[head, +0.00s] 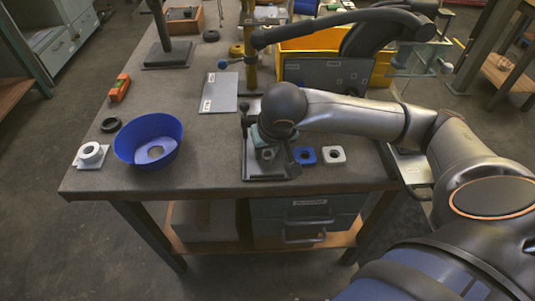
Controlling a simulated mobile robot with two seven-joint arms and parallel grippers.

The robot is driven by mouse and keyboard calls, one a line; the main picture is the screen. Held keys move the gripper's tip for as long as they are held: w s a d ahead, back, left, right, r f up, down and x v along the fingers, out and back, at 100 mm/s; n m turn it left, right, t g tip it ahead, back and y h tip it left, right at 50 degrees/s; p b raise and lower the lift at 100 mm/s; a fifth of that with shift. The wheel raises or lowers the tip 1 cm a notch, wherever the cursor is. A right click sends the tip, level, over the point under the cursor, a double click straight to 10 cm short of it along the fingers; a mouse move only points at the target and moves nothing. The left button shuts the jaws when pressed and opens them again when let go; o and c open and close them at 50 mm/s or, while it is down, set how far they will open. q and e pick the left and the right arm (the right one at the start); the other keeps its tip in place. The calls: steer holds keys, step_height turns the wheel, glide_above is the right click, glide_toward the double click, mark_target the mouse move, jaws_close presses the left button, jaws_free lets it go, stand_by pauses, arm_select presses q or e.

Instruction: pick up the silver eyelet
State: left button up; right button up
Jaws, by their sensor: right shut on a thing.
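My right gripper (270,155) points down over a grey square plate (265,174) near the front edge of the workbench. It is shut on a small grey part with a dark centre, which looks like the silver eyelet (267,154). The fingers and wrist cover much of it, and I cannot tell whether it touches the plate. My left gripper is not in view.
A blue bowl-shaped shade (126,147), a white socket part (91,154) and a black ring (111,125) lie at left. Blue (305,156) and white (334,155) square parts sit right of the gripper. A yellow bin (300,58) stands behind. The bench's front middle is clear.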

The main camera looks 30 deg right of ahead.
jaws_close()
